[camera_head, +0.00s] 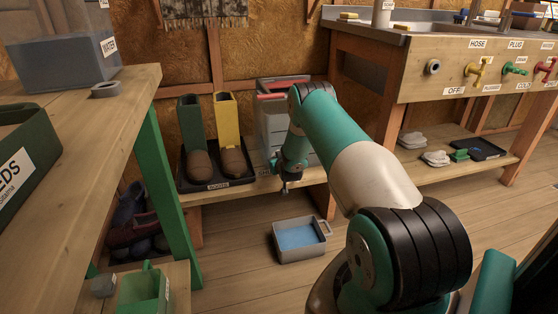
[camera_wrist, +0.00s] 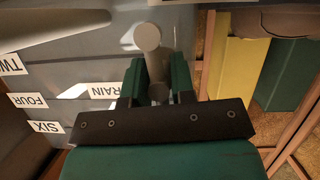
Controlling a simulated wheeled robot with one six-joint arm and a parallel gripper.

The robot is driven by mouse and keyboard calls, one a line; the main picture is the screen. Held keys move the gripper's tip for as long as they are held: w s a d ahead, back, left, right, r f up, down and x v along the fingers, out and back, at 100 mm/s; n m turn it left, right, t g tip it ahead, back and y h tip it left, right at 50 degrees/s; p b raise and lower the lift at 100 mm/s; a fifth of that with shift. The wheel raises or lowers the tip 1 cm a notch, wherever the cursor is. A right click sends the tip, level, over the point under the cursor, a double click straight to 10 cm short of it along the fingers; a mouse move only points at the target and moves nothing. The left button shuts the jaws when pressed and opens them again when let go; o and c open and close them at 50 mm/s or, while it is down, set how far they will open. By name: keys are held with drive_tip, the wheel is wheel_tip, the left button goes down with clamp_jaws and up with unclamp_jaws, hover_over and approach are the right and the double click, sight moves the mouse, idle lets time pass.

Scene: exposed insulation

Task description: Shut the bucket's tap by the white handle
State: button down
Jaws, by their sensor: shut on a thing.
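The bucket (camera_head: 272,122) is a large grey container on the low bench, partly hidden behind my arm. In the wrist view its grey wall (camera_wrist: 75,75) bears labels reading TWO, FOUR, SIX and RAIN. My gripper (camera_head: 285,186) is at the bucket's front, low down. In the wrist view my gripper (camera_wrist: 158,75) has its green fingers close around a pale grey-white, round-ended piece of the tap (camera_wrist: 147,38), taken as the handle. The fingers hide part of it, and the spout cannot be made out. The grey basin (camera_head: 299,253) with blue water stands on the floor below.
A boot tray (camera_head: 214,184) with boots stands left of the bucket on the bench. A wooden table (camera_head: 100,120) with a green leg is at left. The sink counter (camera_head: 420,55) with several taps is at right. Floor around the basin is clear.

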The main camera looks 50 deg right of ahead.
drive_tip(key=shift+m, duration=0.4)
drive_tip(key=shift+y, duration=0.3)
drive_tip(key=c, duration=1.1)
unclamp_jaws()
drive_tip(key=shift+f+p+v, duration=0.1)
drive_tip(key=shift+p+v, duration=0.75)
drive_tip(key=shift+v, duration=3.5)
drive_tip(key=shift+f+p+v, duration=0.15)
drive_tip(key=shift+p+v, duration=0.65)
drive_tip(key=shift+v, duration=3.55)
drive_tip(key=shift+s, duration=0.15)
